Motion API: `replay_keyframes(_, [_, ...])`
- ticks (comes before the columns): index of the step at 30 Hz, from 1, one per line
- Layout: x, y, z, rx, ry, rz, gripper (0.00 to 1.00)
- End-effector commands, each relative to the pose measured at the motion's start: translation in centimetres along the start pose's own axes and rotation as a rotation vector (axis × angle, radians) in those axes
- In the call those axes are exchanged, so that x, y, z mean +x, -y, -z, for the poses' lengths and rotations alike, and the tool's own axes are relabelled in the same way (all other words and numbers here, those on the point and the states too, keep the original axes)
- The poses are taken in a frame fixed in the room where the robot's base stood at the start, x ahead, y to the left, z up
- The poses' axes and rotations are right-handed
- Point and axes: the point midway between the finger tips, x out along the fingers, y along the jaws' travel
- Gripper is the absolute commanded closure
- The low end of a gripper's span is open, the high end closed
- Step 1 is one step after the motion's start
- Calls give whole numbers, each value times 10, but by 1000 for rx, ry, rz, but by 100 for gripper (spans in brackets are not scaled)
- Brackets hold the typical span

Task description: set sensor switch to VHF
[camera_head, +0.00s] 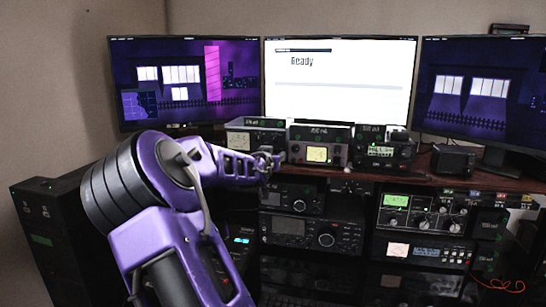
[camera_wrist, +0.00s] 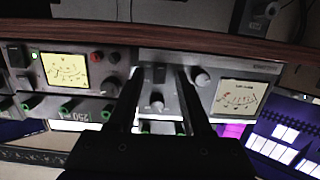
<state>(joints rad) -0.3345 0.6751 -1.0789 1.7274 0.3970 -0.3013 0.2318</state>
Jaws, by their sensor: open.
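My gripper (camera_head: 268,165) is open and empty, in front of the right part of the left desktop radio unit (camera_head: 256,124). In the wrist view, my gripper (camera_wrist: 160,73) has its two dark fingers apart. Between them show the panel of the same unit (camera_wrist: 225,70), a small dark control (camera_wrist: 158,75) and a knob (camera_wrist: 157,100). Another light knob (camera_wrist: 201,77) sits just right of the right finger, beside a cream meter (camera_wrist: 240,97). I cannot read the labels, so which control is the sensor switch is unclear. Contact with the panel cannot be told.
A second unit with a yellow meter (camera_head: 317,154) stands close beside it, and a third (camera_head: 385,148) further right. The brown desk edge (camera_head: 440,179) runs below. Several monitors (camera_head: 340,80) stand behind. More radio gear (camera_head: 313,235) fills the rack underneath.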

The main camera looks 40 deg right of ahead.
Motion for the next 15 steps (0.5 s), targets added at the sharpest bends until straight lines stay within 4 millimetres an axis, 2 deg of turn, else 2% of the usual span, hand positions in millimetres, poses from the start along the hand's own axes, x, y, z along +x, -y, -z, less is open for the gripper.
replay_keyframes(5, [-9,1,0,0,0,2,50])
replay_keyframes(15, [-62,2,1,1,1,4,50])
